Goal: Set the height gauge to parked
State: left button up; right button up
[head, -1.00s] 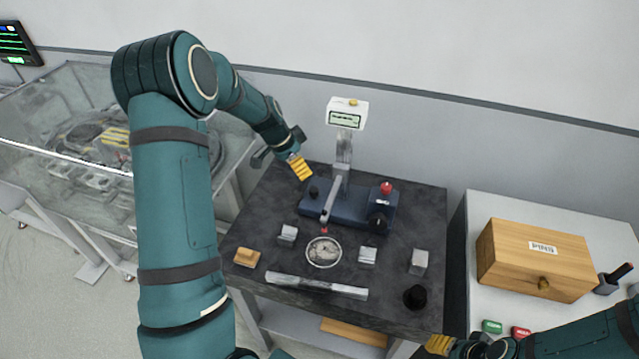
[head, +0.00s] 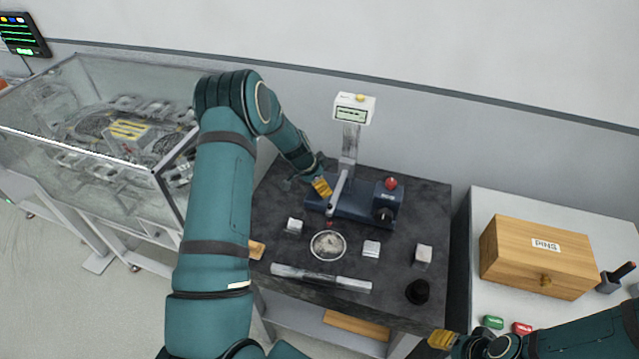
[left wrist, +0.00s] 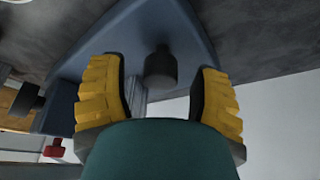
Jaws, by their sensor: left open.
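The height gauge stands at the back of the dark stone table, with a blue base (head: 352,207), an upright column and a white display head (head: 354,108). A red knob (head: 391,183) and a black knob (head: 384,215) are on the right of its base. My left gripper (head: 320,187) is at the left end of the base, its yellow fingers open. In the left wrist view a black knob (left wrist: 160,68) on the blue base lies between the open fingers, with no visible grip on it. My right gripper (head: 441,340) is low at the table's front right; its jaw state is unclear.
On the stone table (head: 300,253) are a round dish (head: 328,246), a long metal bar (head: 320,279), several metal blocks and a black knob-like piece (head: 417,291). A wooden box (head: 537,258) stands on the white table at right. A glass case (head: 90,130) is at left.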

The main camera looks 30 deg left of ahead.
aim_at(371, 202)
pick_arm(q)
grip_shut()
jog(key=shift+d, duration=0.1)
jog(key=w+d, duration=0.1)
jog(key=d, duration=0.3)
jog(key=w+d+b, duration=0.1)
jog(key=d, duration=0.4)
jog(key=w+d+b, duration=0.1)
jog(key=d, duration=0.3)
jog(key=shift+d, duration=0.3)
jog(key=shift+w+d, duration=0.1)
jog(key=shift+d, duration=0.2)
jog(key=shift+c, duration=0.2)
grip_release()
jog(key=shift+o, duration=0.2)
jog(key=shift+w+d, duration=0.1)
jog(key=shift+w, duration=0.05)
